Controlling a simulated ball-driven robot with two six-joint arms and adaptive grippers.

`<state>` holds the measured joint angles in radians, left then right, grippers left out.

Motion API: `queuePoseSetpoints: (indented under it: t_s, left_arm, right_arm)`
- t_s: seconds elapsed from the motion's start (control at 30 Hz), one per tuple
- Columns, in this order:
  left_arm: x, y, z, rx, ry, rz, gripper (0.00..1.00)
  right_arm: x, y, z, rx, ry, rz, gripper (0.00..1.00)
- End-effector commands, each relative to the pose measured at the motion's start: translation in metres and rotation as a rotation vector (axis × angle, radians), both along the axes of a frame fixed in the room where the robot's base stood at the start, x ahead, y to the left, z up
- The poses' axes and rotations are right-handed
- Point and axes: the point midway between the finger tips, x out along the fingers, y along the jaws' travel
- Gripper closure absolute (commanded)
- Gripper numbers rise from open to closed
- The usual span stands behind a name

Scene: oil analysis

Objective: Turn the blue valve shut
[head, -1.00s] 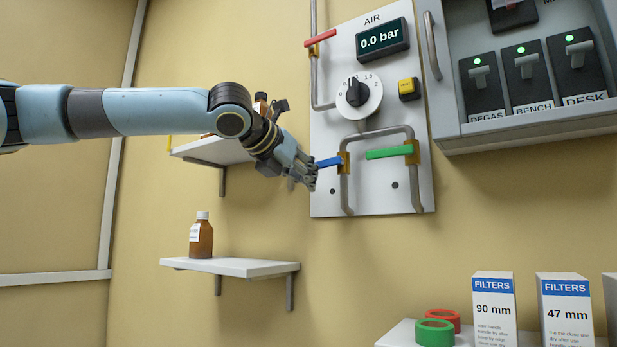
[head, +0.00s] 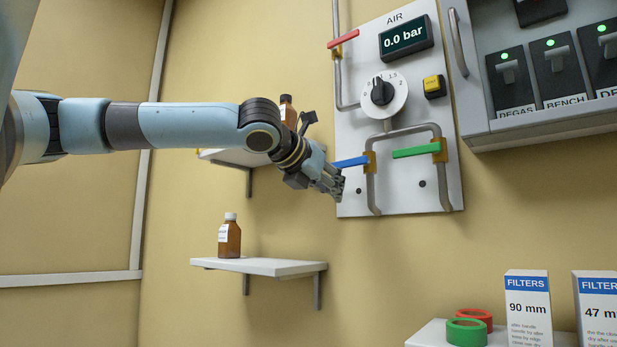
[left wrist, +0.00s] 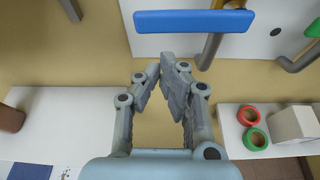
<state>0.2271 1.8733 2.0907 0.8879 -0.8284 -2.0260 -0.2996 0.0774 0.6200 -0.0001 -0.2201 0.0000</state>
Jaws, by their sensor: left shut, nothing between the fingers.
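The blue valve (head: 351,162) is on the lower left of the air panel. Its handle lies nearly level, pointing left across its upright pipe. The handle also shows at the top of the left wrist view (left wrist: 193,21), beyond the fingertips. My left gripper (head: 339,187) is shut and empty, just below the handle's free end at the panel's left edge. In the left wrist view its fingers (left wrist: 163,72) converge at their tips, with a visible gap to the handle. My right gripper is not in view.
The panel (head: 400,190) also bears a green handle (head: 416,152), a red handle (head: 343,39), a dial (head: 383,93) and a display reading 0.0 bar (head: 405,38). A switch box (head: 520,128) is at right. A shelf (head: 260,266) with a brown bottle (head: 229,239) is below.

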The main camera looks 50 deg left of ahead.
Motion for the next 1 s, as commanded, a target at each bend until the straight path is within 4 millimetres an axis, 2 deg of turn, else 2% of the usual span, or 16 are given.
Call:
queuePoseSetpoints:
  t_s: [0.03,0.1,0.33,0.4,0.6,0.8,1.0]
  left_arm:
    - [0.002,0.001,-0.013,0.000,0.003,0.000,1.00]
    - [0.004,0.002,-0.021,-0.001,-0.002,0.002,1.00]
    - [-0.020,-0.006,-0.010,-0.004,-0.008,-0.005,1.00]
    - [-0.032,-0.007,-0.007,0.001,-0.009,0.000,1.00]
    - [-0.065,-0.014,0.005,0.004,-0.005,0.000,1.00]
    - [-0.084,-0.019,0.015,0.004,-0.002,0.000,1.00]
    - [-0.088,-0.020,0.017,0.002,0.000,-0.001,1.00]
  right_arm:
    - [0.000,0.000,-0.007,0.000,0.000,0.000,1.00]
    - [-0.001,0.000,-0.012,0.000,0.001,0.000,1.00]
    - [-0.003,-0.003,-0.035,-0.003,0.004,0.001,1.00]
    - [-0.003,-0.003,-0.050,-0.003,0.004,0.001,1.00]
    - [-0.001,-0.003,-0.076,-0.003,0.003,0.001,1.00]
    - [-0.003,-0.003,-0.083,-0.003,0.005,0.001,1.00]
    - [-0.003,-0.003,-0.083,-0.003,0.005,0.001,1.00]
